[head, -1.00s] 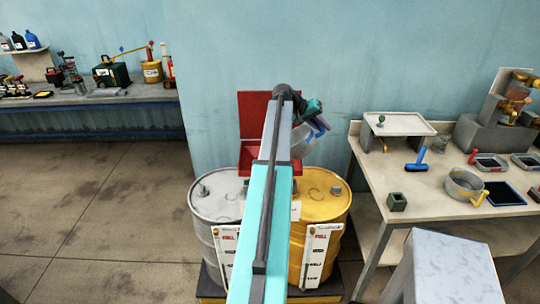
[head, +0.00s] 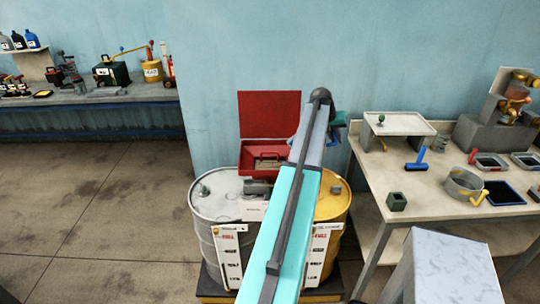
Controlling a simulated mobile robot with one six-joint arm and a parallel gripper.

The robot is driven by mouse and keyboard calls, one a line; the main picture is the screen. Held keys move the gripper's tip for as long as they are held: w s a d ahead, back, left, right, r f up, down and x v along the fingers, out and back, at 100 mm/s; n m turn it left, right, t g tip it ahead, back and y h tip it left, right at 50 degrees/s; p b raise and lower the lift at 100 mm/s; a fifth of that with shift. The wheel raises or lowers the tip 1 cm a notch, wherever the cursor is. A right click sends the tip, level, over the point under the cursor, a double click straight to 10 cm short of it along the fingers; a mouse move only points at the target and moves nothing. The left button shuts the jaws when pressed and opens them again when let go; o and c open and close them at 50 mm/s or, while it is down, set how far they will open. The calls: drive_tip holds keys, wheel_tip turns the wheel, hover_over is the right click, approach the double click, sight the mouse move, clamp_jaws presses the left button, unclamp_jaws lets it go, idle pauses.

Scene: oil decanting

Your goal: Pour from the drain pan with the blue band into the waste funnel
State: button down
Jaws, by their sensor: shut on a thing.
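The waste funnel is a red square box (head: 208,150) is not where it stands; its front wall (head: 262,172) shows above the two drums, with its red lid (head: 268,112) raised behind. My gripper (head: 336,127) is at the far end of my arm, right of the funnel and largely hidden behind the arm. The pan's tilt and contents cannot be seen.
A silver drum (head: 213,207) and a yellow drum (head: 336,208) stand below the funnel, with white gauge boards in front. On the right bench (head: 425,185) are a pan with a yellow handle (head: 463,184), a blue-handled tool (head: 417,161), a small dark cup (head: 397,201) and a raised tray (head: 398,123).

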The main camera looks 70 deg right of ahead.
drive_tip(key=shift+s+d+f+m+t+y, duration=0.15)
drive_tip(key=shift+s+f+t, duration=0.65)
drive_tip(key=shift+f, duration=0.1)
drive_tip(key=shift+s+d+f+m+t+y, duration=0.15)
drive_tip(key=shift+s+f+t, duration=0.6)
drive_tip(key=shift+f+t, duration=0.1)
drive_tip(key=shift+w, duration=0.15)
